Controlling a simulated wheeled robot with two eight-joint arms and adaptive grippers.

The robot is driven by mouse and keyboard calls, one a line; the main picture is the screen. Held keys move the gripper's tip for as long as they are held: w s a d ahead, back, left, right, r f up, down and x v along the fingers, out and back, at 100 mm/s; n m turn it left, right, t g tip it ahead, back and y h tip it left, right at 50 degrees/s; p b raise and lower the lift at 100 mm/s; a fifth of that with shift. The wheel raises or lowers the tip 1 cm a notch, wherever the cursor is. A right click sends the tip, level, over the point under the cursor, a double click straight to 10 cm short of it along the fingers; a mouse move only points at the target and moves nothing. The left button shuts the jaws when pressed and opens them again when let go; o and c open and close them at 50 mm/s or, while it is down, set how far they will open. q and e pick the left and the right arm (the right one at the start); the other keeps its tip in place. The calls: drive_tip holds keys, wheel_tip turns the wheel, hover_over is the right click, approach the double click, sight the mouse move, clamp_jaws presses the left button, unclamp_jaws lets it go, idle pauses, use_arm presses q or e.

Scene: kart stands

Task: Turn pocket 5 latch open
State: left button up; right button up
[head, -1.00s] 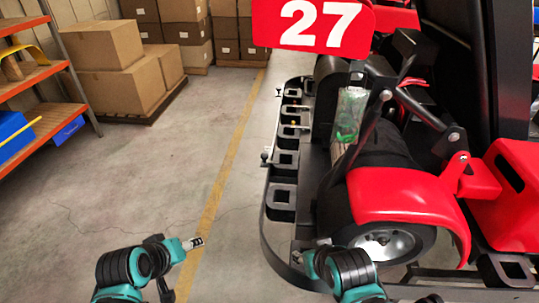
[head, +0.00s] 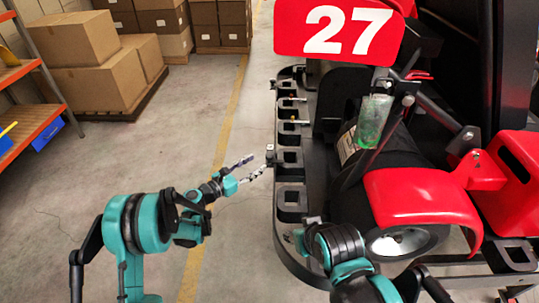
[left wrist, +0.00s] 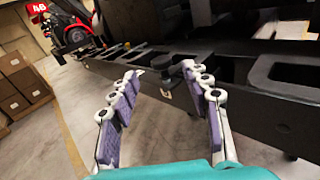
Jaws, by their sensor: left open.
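A black rail with several square pockets (head: 290,200) runs along the kart's left side. A small latch (head: 270,154) stands on the rail's outer edge beside one pocket; I cannot read which number it bears. My left gripper (head: 251,168) is open and empty, its fingertips just left of this latch. In the left wrist view, the dark latch knob (left wrist: 164,70) shows beyond and between the two spread fingers (left wrist: 160,84), apparently apart from both. My right arm reaches in at the bottom, by the rail's near end; its fingers cannot be made out clearly.
The kart has a red number plate 27 (head: 338,32), a red fender (head: 420,197) and a wheel under it. A clear green-tinted container (head: 373,120) sits on the kart. Cardboard boxes (head: 85,60) and an orange shelf (head: 25,125) stand left. The floor between is clear.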

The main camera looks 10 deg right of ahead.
sight(268, 156)
use_arm(q)
drive_tip(key=shift+w+d+f+n, duration=0.2)
drive_tip(key=shift+d+f+n, duration=0.2)
drive_tip(key=shift+d, duration=0.05)
drive_tip(key=b+x, duration=0.1)
drive_tip(key=x, duration=0.5)
drive_tip(key=shift+d+b, duration=0.15)
drive_tip(key=shift+b, duration=0.25)
drive_tip(key=shift+w+d+r, duration=0.15)
drive_tip(key=shift+w+d, duration=0.15)
drive_tip(key=shift+d, duration=0.1)
clamp_jaws()
